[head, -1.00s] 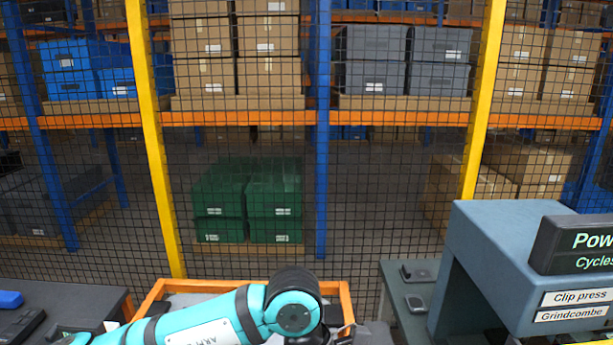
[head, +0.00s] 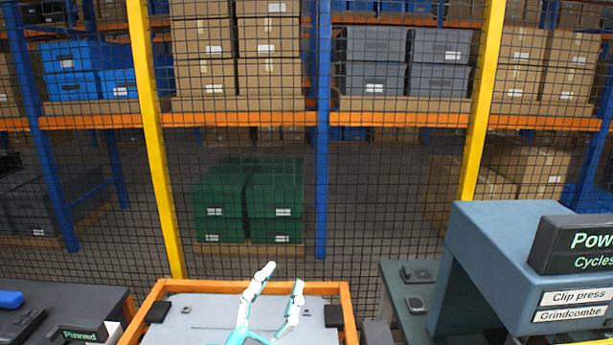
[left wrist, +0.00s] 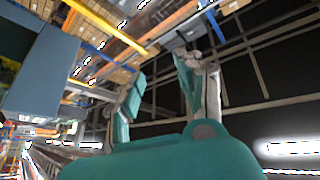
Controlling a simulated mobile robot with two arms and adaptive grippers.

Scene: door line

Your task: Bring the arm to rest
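My left gripper (head: 282,283) shows at the bottom middle of the head view, its two pale fingers pointing up and spread apart. It is open, with nothing between the fingers. It stands in front of the grey panel in an orange frame. In the left wrist view, the same gripper's fingers (left wrist: 165,85) are apart and empty, with the ceiling and racks behind them. My right gripper shows in neither view.
The orange-framed grey panel (head: 215,312) lies below the gripper. A blue-grey clip press (head: 480,255) stands at the right on a bench. A dark bench (head: 50,312) with a blue item is at the left. A mesh fence with yellow posts (head: 152,150) closes off the racks behind.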

